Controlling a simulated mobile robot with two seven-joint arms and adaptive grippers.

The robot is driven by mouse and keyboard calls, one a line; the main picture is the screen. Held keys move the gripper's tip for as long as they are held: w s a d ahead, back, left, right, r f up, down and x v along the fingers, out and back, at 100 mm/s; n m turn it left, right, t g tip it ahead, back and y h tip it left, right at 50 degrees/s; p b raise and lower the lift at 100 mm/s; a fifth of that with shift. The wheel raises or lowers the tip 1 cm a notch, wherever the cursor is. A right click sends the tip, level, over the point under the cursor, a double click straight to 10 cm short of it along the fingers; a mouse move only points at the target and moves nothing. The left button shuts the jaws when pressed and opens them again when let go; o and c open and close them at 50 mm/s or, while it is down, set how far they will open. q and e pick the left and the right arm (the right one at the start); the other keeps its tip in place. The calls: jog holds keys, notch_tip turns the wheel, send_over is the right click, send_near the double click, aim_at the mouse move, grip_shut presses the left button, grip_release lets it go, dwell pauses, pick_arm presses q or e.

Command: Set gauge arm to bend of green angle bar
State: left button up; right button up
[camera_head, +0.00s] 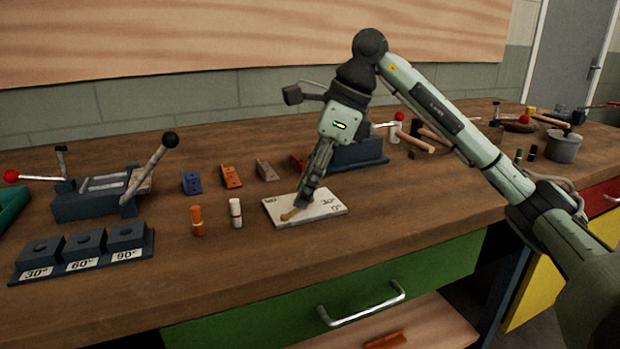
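The gauge is a pale flat plate (330,202) with angle marks, lying on the workbench. Its brass-coloured gauge arm (289,215) shows at the plate's front left, pointing left and toward me. My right gripper (301,206) points down over the plate, its fingertips at the inner end of the gauge arm. The fingers show edge-on and hide part of the arm, so I cannot tell whether they grip it. I see no green angle bar; the small bars behind are blue (191,183), orange (231,177), grey (266,171) and red (296,163). My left gripper is out of view.
A dark block set (84,254) marked 30, 60 and 90 degrees stands front left. A clamp-like fixture (100,193) with levers is behind it. Orange (197,221) and white (236,213) cylinders stand left of the gauge. A grey pot (563,148) stands right. Bench front centre is clear.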

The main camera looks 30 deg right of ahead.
jog(key=v, duration=1.2)
jog(key=shift+a, duration=0.1)
